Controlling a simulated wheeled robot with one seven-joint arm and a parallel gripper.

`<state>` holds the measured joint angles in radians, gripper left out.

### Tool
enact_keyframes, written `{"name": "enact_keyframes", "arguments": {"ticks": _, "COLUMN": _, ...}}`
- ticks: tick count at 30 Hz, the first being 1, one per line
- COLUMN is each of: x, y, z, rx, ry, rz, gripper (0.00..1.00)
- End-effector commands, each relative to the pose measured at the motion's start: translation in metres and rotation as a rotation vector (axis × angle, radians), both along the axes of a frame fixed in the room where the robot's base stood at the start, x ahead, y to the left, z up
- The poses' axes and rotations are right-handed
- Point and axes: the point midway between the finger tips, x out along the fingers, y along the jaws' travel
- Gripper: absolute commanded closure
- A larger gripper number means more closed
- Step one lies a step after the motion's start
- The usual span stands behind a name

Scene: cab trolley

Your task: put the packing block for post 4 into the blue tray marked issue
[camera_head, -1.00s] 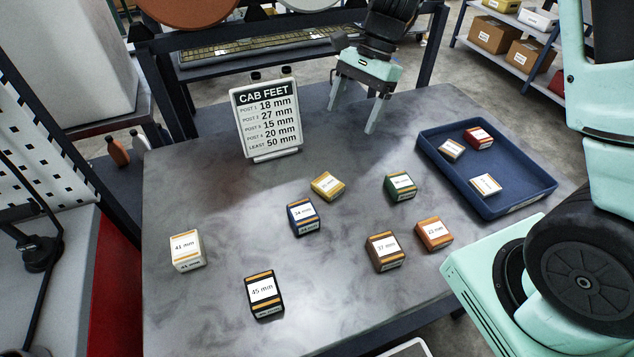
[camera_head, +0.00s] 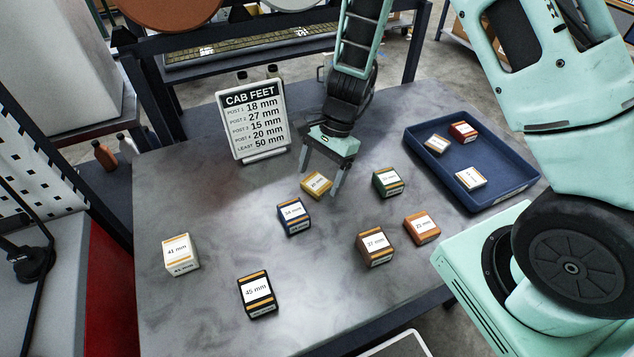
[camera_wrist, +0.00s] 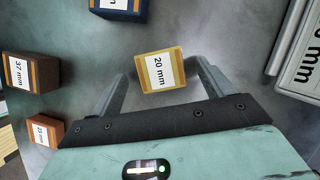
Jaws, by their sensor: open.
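The yellow block (camera_head: 315,186) stands on the grey table; its label reads 20 mm in the wrist view (camera_wrist: 160,71). The sign (camera_head: 255,122) lists post 4 as 20 mm. My gripper (camera_head: 319,181) is open, with a finger on either side of the yellow block in the head view. In the wrist view the block shows between my open fingertips (camera_wrist: 160,76). I cannot tell how far the fingertips are above the table. The blue tray (camera_head: 420,158) is at the right and holds three blocks; its marking is not legible.
A blue block (camera_head: 293,215) and a green block (camera_head: 388,182) stand close by. A brown block (camera_head: 376,246), an orange block (camera_head: 422,228), a black block (camera_head: 258,295) and a white block (camera_head: 180,252) stand nearer. The sign stands behind-left of my gripper.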

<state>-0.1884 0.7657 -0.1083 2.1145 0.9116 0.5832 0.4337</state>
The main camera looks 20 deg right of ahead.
Motion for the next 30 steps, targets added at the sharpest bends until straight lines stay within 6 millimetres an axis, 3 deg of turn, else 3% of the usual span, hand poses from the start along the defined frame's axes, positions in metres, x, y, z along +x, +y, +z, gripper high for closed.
{"name": "enact_keyframes", "arguments": {"ticks": 3, "x": -0.001, "y": 0.004, "z": -0.009, "rx": 0.000, "ry": 0.002, "rz": -0.001, "gripper": 0.20}}
{"name": "enact_keyframes", "arguments": {"ticks": 11, "x": -0.001, "y": 0.004, "z": -0.011, "rx": 0.000, "ry": -0.001, "rz": 0.000, "gripper": 0.23}}
{"name": "enact_keyframes", "arguments": {"ticks": 15, "x": -0.001, "y": 0.004, "z": -0.011, "rx": 0.000, "ry": -0.001, "rz": 0.000, "gripper": 0.62}}
{"name": "enact_keyframes", "arguments": {"ticks": 16, "x": -0.001, "y": 0.004, "z": -0.011, "rx": 0.000, "ry": -0.001, "rz": 0.000, "gripper": 0.69}}
{"name": "enact_keyframes", "arguments": {"ticks": 18, "x": -0.001, "y": 0.004, "z": -0.011, "rx": 0.000, "ry": -0.001, "rz": 0.000, "gripper": 0.72}}
{"name": "enact_keyframes", "arguments": {"ticks": 26, "x": -0.001, "y": 0.004, "z": -0.007, "rx": 0.001, "ry": -0.002, "rz": 0.000, "gripper": 0.73}}
{"name": "enact_keyframes", "arguments": {"ticks": 30, "x": -0.001, "y": 0.004, "z": 0.011, "rx": 0.001, "ry": -0.005, "rz": 0.001, "gripper": 0.73}}
